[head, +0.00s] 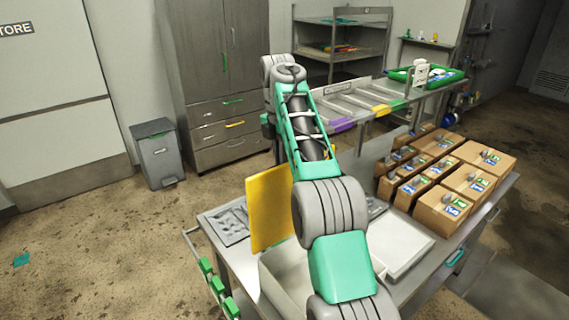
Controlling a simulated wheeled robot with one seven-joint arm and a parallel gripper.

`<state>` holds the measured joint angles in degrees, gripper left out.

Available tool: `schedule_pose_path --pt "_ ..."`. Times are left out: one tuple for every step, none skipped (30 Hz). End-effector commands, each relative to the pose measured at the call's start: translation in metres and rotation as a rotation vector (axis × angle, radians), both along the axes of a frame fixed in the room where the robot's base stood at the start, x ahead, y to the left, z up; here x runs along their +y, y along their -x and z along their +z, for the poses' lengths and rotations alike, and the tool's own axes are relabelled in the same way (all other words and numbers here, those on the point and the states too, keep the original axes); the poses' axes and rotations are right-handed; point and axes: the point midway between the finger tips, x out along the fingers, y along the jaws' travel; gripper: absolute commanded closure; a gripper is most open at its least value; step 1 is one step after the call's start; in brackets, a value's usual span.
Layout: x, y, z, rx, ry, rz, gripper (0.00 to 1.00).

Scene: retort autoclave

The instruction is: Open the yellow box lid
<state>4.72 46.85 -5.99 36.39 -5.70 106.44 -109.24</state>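A flat yellow panel (267,210), which looks like the yellow lid, stands roughly upright on the metal table. A pale open-topped box (284,272) is just in front of it, partly hidden by my arm. The panel's lower edge meets the box's far-left side, but I cannot tell whether a hinge joins them. My arm crosses in front of the panel's right edge and reaches up and away over the table. My gripper cannot be made out; the far end of the arm hides it.
Several brown cartons (446,208) fill the table's right side. A pale shallow tray (405,246) lies right of my arm, and a grey tray (228,222) lies left of the panel. A rack with coloured strips (366,104) stands behind.

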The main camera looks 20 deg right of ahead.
Motion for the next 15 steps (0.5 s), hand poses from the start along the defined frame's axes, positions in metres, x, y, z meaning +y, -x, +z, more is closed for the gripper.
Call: schedule_pose_path --pt "-0.001 -0.0003 -0.0007 0.0 0.0 -0.003 1.0" --pt "-0.0011 -0.0002 -0.0006 0.0 0.0 -0.003 1.0" --pt "-0.0013 -0.0002 -0.0005 0.0 0.0 -0.004 1.0" --pt "-0.0014 -0.0002 -0.0005 0.0 0.0 -0.004 1.0" --pt "-0.0015 -0.0001 -0.0004 0.0 0.0 -0.004 1.0" --pt "-0.0017 -0.0001 -0.0004 0.0 0.0 -0.004 1.0" --pt "-0.0017 -0.0001 -0.0003 0.0 0.0 -0.004 1.0" --pt "-0.0018 0.0 -0.0003 0.0 0.0 -0.004 1.0" --pt "-0.0018 0.0 -0.0002 0.0 0.0 -0.004 0.86" --pt "-0.0018 0.0 -0.0001 -0.001 0.0 -0.004 0.83" --pt "-0.0017 0.0 -0.0001 -0.001 0.0 -0.004 0.81" --pt "-0.0015 0.0 0.0 -0.001 0.0 -0.003 0.78" --pt "-0.0012 0.0 0.0001 -0.001 0.0 -0.002 0.75" --pt "-0.0008 0.0 0.0002 -0.001 0.0 -0.002 0.73" --pt "-0.0002 0.0 0.0002 -0.001 0.0 -0.001 0.7"
